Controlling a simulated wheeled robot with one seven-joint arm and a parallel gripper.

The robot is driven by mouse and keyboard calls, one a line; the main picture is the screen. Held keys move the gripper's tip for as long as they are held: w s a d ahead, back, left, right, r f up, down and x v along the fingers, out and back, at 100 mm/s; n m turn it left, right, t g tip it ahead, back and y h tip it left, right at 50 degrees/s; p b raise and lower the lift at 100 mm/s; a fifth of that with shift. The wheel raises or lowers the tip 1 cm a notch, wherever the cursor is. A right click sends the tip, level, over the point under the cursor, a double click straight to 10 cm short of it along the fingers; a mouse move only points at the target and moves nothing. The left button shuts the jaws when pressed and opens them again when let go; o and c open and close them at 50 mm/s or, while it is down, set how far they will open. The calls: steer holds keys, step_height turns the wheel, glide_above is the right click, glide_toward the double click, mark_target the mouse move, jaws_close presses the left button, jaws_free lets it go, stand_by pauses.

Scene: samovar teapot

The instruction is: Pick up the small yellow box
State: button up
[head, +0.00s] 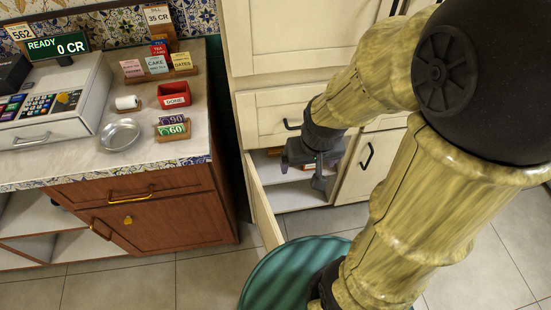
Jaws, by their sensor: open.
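My gripper (306,170) is open, in the mouth of an open lower cabinet (290,197) in the head view. Its fingers point down and are apart. Small reddish and brownish items (275,152) show on the upper shelf just behind the gripper, partly hidden by it. I cannot make out a small yellow box among them. The cabinet's lower shelf looks white and bare where it shows.
The open cabinet door (262,208) stands close left of my gripper. A wooden counter (80,172) at left holds a cash register (52,105), a metal dish (120,134), a red "DONE" box (174,95) and small signs. Tiled floor (130,283) lies in front.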

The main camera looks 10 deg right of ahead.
steer(key=w+f+t+b, duration=0.1)
steer(key=w+f+b, duration=0.1)
steer(key=f+b, duration=0.8)
steer(key=w+f+b, duration=0.3)
steer(key=f+b, duration=0.4)
steer(key=f, duration=0.4)
steer(key=w+a+f+t+b, duration=0.1)
steer(key=w+f+t+b, duration=0.1)
steer(key=w+f+t, duration=0.8)
steer(key=w+f, duration=0.8)
steer(key=w, duration=0.1)
steer(key=shift+w+f, duration=0.25)
steer(key=shift+f, duration=0.05)
steer(key=b, duration=0.4)
glide_toward(275, 148)
steer(key=x, duration=0.4)
steer(key=shift+w+f, duration=0.1)
steer(key=shift+w, duration=0.2)
